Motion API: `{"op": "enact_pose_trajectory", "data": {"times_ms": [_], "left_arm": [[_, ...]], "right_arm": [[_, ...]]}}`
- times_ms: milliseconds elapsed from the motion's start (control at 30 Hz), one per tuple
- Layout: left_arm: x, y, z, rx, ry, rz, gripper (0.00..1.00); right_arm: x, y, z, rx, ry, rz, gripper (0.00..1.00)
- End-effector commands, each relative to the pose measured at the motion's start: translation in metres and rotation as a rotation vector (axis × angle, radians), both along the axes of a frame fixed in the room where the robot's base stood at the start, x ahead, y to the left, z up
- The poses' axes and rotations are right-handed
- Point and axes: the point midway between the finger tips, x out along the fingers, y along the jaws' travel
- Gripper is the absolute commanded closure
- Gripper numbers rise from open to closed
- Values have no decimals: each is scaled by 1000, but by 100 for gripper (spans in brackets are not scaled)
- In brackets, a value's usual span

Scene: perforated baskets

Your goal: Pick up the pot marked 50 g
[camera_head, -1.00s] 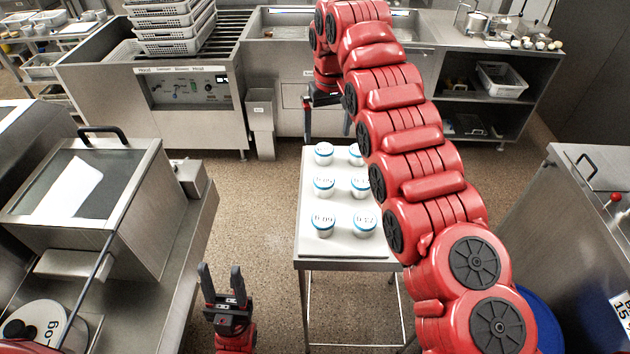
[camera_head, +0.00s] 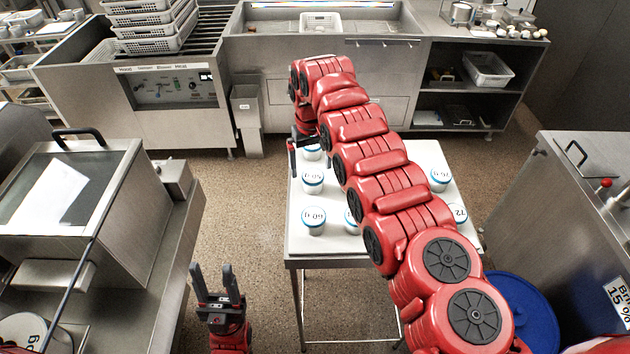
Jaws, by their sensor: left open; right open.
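White pots with blue rims stand on a white-topped table (camera_head: 300,246). The pot at the left of the middle row (camera_head: 313,180) has an upside-down label that seems to read 50 g, though it is small. A pot in front of it (camera_head: 314,221) seems to read 60 g. Another pot (camera_head: 313,153) stands behind it, partly hidden by my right gripper. My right gripper (camera_head: 304,160) is open, pointing down at the table's far left corner; its height above the pots is unclear. My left gripper (camera_head: 212,270) is open and empty, left of the table.
My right arm hides the middle of the table and part of a front pot (camera_head: 352,221). Pots marked 75 g (camera_head: 439,179) and 72 (camera_head: 457,213) stand on the right. Steel counters flank the table; a blue-lidded bin (camera_head: 525,310) stands front right.

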Motion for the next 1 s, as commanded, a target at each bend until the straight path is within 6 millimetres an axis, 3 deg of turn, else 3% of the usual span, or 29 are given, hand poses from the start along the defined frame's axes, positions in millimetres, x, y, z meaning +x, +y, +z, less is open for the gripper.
{"op": "enact_pose_trajectory", "data": {"times_ms": [333, 567, 667, 1000], "left_arm": [[0, 0, 16, 0, 0, 0, 50], [0, 0, 15, 0, 0, 0, 50], [0, 0, 15, 0, 0, 0, 50], [0, 0, 15, 0, 0, 0, 50]], "right_arm": [[-3, 3, -45, -2, 2, 2, 0], [-3, 3, -51, 0, -2, 3, 0], [-3, 3, -50, 0, -2, 3, 14], [-3, 3, -50, -1, -1, 3, 76]]}}
